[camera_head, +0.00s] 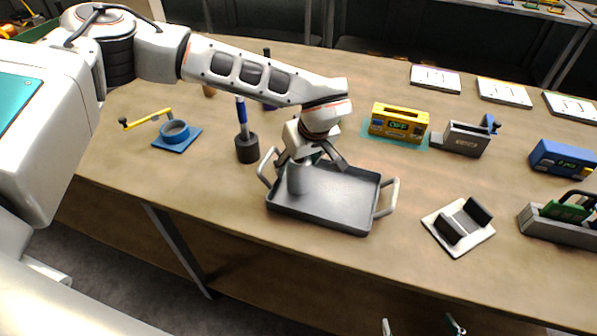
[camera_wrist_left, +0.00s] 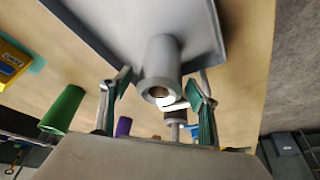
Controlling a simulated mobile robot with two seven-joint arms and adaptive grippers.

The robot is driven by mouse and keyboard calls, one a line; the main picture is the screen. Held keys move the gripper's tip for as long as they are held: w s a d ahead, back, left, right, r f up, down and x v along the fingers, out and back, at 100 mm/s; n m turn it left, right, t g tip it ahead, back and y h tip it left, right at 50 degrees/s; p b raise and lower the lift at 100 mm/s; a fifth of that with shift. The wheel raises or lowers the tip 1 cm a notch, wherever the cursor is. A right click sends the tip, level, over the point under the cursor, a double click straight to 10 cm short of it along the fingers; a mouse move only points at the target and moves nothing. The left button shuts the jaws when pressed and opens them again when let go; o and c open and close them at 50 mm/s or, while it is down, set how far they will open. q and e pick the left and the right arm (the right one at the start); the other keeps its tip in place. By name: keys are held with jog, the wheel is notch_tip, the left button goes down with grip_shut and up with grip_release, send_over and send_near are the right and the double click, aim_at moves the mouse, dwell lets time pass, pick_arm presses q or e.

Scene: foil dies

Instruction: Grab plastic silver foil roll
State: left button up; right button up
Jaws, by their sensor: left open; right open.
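The silver foil roll (camera_head: 299,180) stands upright in the left part of a dark grey tray (camera_head: 345,222) with two side handles. My left gripper (camera_head: 316,160) is open just above it, and its wrist hides part of the roll's top. In the left wrist view, the grey roll (camera_wrist_left: 165,58) shows its hollow end between the two spread fingers (camera_wrist_left: 160,92). I cannot tell whether either finger touches it. My right gripper (camera_head: 422,326) shows only as two spread fingertips at the bottom edge, open and away from the table.
A blue round holder with yellow handle (camera_head: 175,132) and a dark post with blue shaft (camera_head: 246,148) stand left. A yellow box (camera_head: 399,122), grey box (camera_head: 466,139) and white-based stand (camera_head: 458,228) are right. A green cylinder (camera_wrist_left: 63,108) shows in the wrist view.

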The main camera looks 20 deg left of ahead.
pick_arm(q)
jog(key=c, duration=1.3)
jog(key=shift+r, duration=0.1)
jog(key=shift+c, duration=0.2)
